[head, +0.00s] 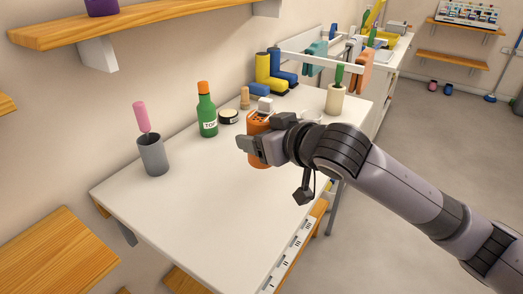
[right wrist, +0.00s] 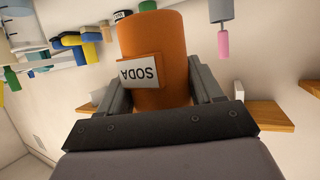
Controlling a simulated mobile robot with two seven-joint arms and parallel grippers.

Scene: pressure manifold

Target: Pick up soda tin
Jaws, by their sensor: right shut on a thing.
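The soda tin (right wrist: 155,45) is an orange cylinder with a white SODA label, which reads upside down in the right wrist view. It stands between the two fingers of my right gripper (right wrist: 155,92), which is shut on it. In the head view the orange tin (head: 257,122) is partly hidden behind my right gripper (head: 256,150), over the far part of the white table. I cannot tell from the head view whether the tin touches the table. My left gripper is not in view.
A wooden shelf (head: 150,22) hangs above. The table's near part is clear.

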